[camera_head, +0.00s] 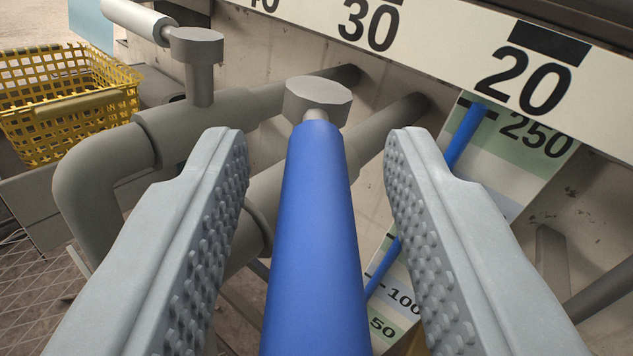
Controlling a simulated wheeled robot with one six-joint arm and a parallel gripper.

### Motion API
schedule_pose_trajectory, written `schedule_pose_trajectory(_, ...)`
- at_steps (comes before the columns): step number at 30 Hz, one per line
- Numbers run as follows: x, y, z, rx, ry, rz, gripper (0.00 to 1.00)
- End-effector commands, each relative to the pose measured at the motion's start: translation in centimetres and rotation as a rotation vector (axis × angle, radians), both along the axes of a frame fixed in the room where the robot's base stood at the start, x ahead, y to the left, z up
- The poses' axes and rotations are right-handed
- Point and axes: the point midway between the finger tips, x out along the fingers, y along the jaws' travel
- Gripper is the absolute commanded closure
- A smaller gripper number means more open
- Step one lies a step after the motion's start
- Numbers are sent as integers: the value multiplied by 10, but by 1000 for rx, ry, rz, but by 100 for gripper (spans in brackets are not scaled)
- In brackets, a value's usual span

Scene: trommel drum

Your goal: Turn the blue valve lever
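The blue valve lever (315,230) runs from the bottom middle of the view up to a grey hub (318,98) on a grey pipe. My gripper (318,150) is open, with one grey studded finger on each side of the blue lever. Gaps show between the lever and both fingers, so neither appears to touch it. The near end of the lever is cut off by the bottom edge of the view.
A second valve with a white lever (140,18) stands at the upper left. Grey pipes (95,185) bend beneath it. A yellow basket (70,105) sits at the left. A panel with numbers (440,45) and a gauge with a blue pointer (465,135) are behind, at the right.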

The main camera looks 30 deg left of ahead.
Motion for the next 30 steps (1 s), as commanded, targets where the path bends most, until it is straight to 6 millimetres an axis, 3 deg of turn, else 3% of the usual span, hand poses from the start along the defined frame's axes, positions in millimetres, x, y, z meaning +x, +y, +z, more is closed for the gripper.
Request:
schedule_pose_trajectory(8, 0, 0, 6, -1, -2, 0, 62)
schedule_pose_trajectory(21, 0, 0, 71, 0, -3, 0, 62)
schedule_pose_trajectory(30, 0, 0, 97, 0, 0, 0, 62)
